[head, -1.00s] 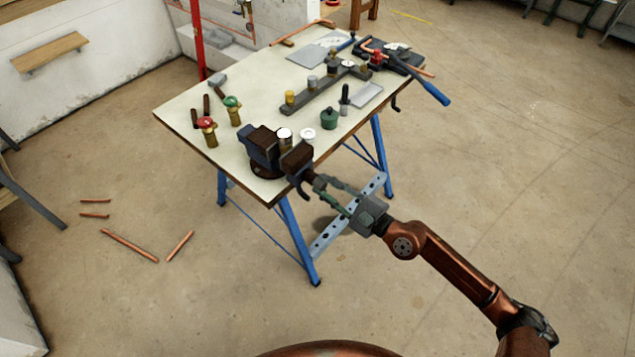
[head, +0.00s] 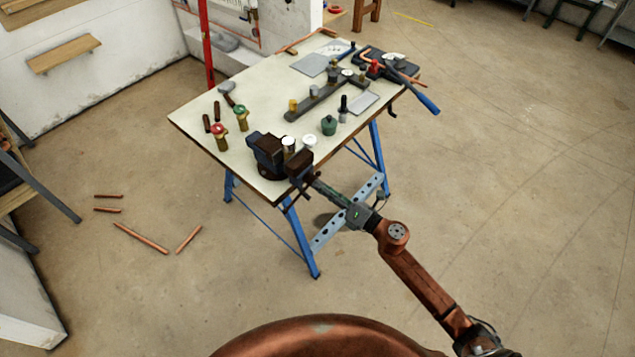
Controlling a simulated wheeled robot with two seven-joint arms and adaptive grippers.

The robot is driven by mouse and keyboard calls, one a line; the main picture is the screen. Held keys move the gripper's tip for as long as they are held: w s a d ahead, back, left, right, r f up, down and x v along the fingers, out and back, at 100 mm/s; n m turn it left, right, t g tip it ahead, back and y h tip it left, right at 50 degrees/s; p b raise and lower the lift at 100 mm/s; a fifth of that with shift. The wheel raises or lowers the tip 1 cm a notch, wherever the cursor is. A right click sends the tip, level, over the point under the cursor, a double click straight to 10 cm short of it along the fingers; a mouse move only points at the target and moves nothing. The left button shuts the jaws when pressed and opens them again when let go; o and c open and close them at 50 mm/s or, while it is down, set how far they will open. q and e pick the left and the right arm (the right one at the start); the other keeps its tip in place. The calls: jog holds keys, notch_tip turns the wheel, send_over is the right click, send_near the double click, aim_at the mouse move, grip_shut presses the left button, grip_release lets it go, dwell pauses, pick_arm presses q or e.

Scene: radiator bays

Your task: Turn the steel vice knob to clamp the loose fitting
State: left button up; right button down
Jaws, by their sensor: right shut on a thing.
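The dark vice (head: 268,153) stands at the near corner of the workbench, its front jaw (head: 299,161) toward me. A light-topped cylindrical fitting (head: 289,146) stands upright between the jaws; I cannot tell whether they touch it. My right gripper (head: 312,184) reaches the front of the vice from the lower right. It is shut on the vice knob, which its fingers mostly hide. The fingers show edge-on, one over the other. My left gripper is not in view.
A blue-handled tool (head: 426,102) overhangs the right edge. Copper pipes (head: 140,238) lie on the floor at left.

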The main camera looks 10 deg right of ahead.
pick_arm(q)
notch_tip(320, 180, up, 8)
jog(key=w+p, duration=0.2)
jog(key=p, duration=0.5)
pick_arm(e)
jog(key=m, duration=1)
jog(key=shift+d+f+m, duration=0.15)
jog(key=shift+f+m, duration=0.05)
jog(key=shift+m, duration=0.2)
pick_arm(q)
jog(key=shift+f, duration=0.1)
pick_arm(e)
jog(key=c, duration=2)
grip_release()
jog(key=shift+c, duration=0.2)
jog(key=shift+o, duration=1)
jog(key=shift+d+r, duration=0.1)
